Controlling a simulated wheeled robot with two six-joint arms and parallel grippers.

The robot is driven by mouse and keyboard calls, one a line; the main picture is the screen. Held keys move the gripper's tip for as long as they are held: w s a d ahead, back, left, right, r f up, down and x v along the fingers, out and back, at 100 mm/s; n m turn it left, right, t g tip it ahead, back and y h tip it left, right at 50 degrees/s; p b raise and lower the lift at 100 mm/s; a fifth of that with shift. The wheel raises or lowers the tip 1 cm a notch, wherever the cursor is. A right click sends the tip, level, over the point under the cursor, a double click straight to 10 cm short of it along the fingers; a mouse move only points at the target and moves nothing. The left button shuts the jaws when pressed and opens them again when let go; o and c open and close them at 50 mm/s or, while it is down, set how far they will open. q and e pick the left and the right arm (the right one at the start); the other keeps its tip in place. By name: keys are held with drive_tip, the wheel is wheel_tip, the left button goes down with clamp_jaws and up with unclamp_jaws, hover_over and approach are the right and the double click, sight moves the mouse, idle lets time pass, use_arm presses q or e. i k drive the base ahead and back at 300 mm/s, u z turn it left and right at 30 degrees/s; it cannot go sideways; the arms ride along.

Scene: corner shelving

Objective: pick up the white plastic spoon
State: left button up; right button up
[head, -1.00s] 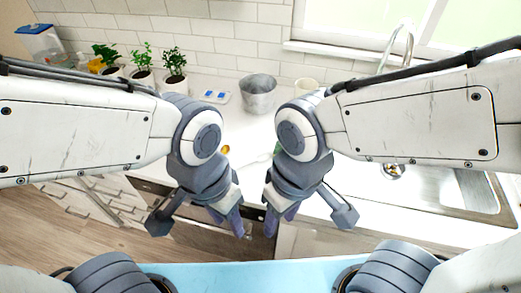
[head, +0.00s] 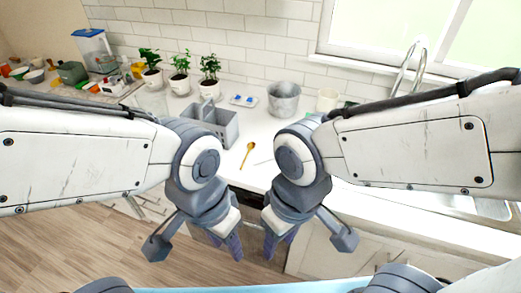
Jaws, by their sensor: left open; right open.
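I cannot make out a white plastic spoon for certain. A golden-brown spoon (head: 248,153) lies on the white counter (head: 262,141) between my two arms. A thin pale streak lies just right of it, too faint to name. My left gripper (head: 224,240) is open and empty, low in front of the counter's edge. My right gripper (head: 279,242) is open and empty beside it, also in front of the counter. Both point downward, apart from the spoon. My arms hide parts of the counter.
A grey caddy (head: 226,130) stands behind the spoon. A metal bucket (head: 284,100), a cream cup (head: 327,100) and a small tray (head: 243,100) stand farther back. Potted plants (head: 180,82) line the wall. Bowls and containers crowd the far left. A sink faucet (head: 412,65) is at right.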

sight(272, 158)
drive_tip(key=u, duration=0.05)
drive_tip(key=i, duration=0.85)
drive_tip(key=z, duration=0.25)
